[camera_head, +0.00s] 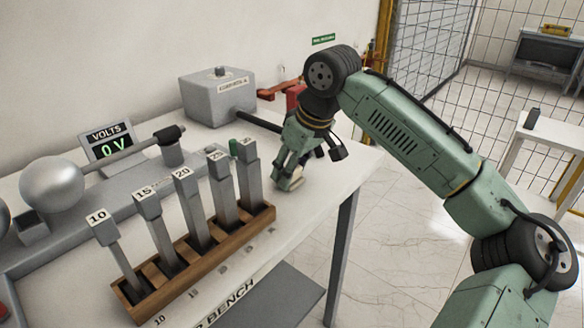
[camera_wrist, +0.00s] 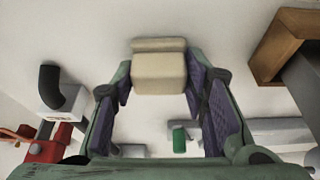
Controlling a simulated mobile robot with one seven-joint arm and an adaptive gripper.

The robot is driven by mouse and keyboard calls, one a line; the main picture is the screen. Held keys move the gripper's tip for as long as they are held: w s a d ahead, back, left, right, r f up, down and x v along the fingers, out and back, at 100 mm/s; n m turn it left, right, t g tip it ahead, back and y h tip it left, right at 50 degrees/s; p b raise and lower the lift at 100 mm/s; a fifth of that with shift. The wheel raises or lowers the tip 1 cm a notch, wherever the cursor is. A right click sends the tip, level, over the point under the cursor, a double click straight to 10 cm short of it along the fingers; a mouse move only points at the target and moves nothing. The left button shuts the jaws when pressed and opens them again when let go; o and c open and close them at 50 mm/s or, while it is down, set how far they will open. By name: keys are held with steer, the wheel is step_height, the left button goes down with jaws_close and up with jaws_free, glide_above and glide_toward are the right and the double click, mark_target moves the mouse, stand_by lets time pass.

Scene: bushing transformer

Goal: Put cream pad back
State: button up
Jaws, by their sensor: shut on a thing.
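The cream pad (camera_wrist: 158,70) is a small pale block between the two fingers of my gripper (camera_wrist: 160,88) in the wrist view. My gripper is shut on it. In the head view, my gripper (camera_head: 288,176) is low over the white bench top, right of the wooden rack and near the bench's right end. The pad shows there only as a small pale patch (camera_head: 289,184) at the fingertips. I cannot tell whether it touches the bench.
A wooden rack (camera_head: 195,268) holds several grey labelled bars. Behind stand a grey box (camera_head: 218,98), a red fixture (camera_head: 294,97), a small green item (camera_head: 234,147), a metal sphere (camera_head: 52,184) and a volts display reading 0 V (camera_head: 110,143). Bench top right of the rack is clear.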

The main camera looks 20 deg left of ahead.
steer(key=shift+f, duration=0.15)
steer(key=o, duration=1.3)
steer(key=b+v, duration=0.1)
steer(key=v, duration=1.1)
